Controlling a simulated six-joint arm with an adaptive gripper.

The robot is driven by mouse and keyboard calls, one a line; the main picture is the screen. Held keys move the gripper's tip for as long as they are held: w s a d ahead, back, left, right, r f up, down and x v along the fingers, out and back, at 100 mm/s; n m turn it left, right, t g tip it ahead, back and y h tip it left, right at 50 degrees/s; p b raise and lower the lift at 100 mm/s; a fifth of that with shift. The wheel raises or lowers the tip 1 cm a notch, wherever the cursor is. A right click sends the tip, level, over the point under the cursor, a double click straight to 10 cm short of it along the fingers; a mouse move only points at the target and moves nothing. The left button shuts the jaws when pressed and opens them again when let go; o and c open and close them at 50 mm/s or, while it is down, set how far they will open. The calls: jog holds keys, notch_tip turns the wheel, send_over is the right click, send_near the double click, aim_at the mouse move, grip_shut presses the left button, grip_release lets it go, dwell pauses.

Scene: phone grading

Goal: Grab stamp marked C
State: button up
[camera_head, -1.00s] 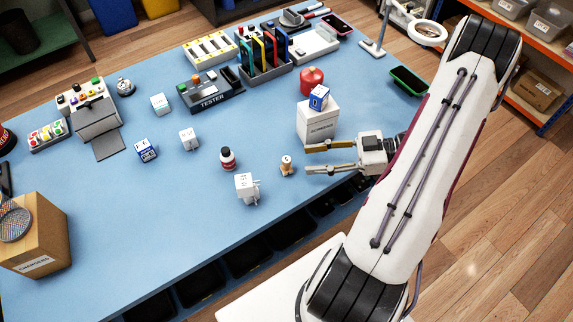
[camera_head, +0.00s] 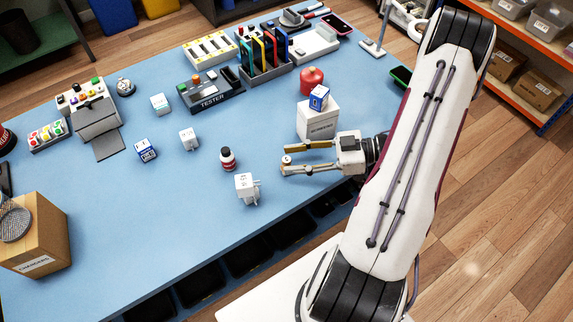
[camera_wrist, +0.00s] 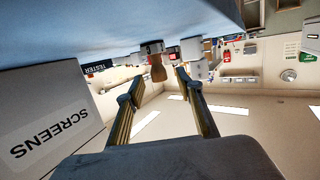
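A small wooden stamp (camera_head: 287,160) stands on the blue table near its front edge. Its light top shows between the fingertips of my gripper (camera_head: 283,159) in the head view; the rest is mostly hidden by the fingers. In the wrist view the stamp's brown body (camera_wrist: 158,72) shows between and just beyond the two fingertips (camera_wrist: 160,80), with space on both sides. My gripper is open and low over the table.
A white box (camera_head: 318,122) with a blue-white carton (camera_head: 319,97) on top stands just behind my gripper. The table's front edge is close below.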

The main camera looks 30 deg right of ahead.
dwell(0.4)
jog(key=c, duration=1)
jog(key=shift+r, duration=0.2)
jog(key=shift+r, duration=4.85)
